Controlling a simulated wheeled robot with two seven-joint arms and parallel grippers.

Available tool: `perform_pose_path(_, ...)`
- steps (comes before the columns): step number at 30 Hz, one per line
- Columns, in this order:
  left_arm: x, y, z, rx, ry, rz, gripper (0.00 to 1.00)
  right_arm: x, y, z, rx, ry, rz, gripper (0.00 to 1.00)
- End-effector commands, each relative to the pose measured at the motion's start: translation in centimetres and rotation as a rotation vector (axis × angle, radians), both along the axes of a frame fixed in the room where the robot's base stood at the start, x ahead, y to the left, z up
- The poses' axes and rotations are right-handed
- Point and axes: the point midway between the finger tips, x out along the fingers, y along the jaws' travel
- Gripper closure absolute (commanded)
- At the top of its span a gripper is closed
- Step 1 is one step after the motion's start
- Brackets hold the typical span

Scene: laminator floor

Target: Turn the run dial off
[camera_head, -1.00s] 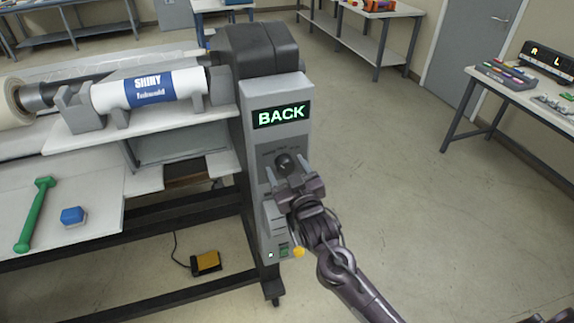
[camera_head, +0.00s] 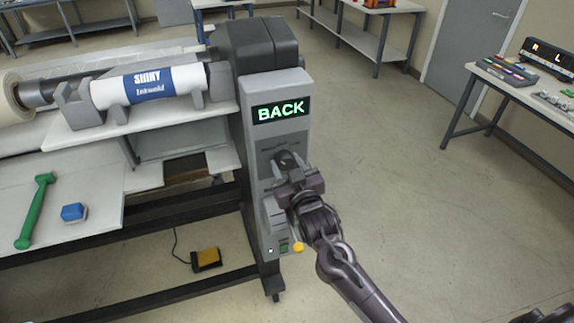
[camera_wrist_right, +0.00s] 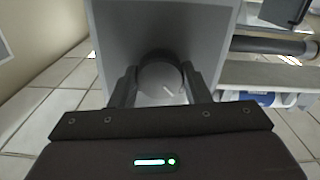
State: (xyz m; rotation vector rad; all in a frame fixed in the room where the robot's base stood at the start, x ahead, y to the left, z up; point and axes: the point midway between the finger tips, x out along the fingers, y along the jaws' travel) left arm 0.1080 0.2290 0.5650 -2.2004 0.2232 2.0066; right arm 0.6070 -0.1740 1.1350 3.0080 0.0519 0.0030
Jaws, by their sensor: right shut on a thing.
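The run dial (camera_head: 287,158) is a dark round knob on the grey end panel (camera_head: 276,92) of the laminating machine, below a lit display (camera_head: 281,111) reading "BACK". My right gripper (camera_head: 287,172) is at the panel, shut on the dial. In the right wrist view, the dial (camera_wrist_right: 160,82) sits between the two dark fingers, with a light pointer mark slanting on its face. The gripper partly covers the dial and its label in the head view, and I cannot read the dial's setting. My left gripper is not in view.
A yellow knob (camera_head: 299,247) and a small light (camera_head: 271,251) are low on the panel. A green tool (camera_head: 36,212) and a blue block (camera_head: 73,213) lie on the left shelf. A yellow pedal (camera_head: 206,259) is on the floor. Floor right of the machine is clear.

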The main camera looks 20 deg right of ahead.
Motion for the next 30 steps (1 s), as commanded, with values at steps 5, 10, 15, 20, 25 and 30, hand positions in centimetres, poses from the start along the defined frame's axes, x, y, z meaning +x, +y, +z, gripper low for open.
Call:
perform_pose_path(5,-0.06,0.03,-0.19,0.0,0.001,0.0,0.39,0.0,0.03,-0.02,0.114,0.004,0.0,0.8)
perform_pose_path(10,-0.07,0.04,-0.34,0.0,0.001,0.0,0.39,-0.02,0.0,-0.03,0.259,0.009,-0.001,0.8)
perform_pose_path(15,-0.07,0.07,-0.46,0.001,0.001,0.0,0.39,0.0,-0.03,0.0,0.403,0.013,-0.002,0.8)
perform_pose_path(20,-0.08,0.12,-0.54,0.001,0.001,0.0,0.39,0.01,-0.04,0.03,0.522,0.017,-0.002,0.8)
perform_pose_path(25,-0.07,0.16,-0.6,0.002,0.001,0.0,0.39,0.01,-0.03,0.03,0.621,0.019,-0.001,0.8)
perform_pose_path(30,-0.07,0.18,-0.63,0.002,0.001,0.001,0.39,0.01,-0.05,0.04,0.685,0.022,-0.001,0.8)
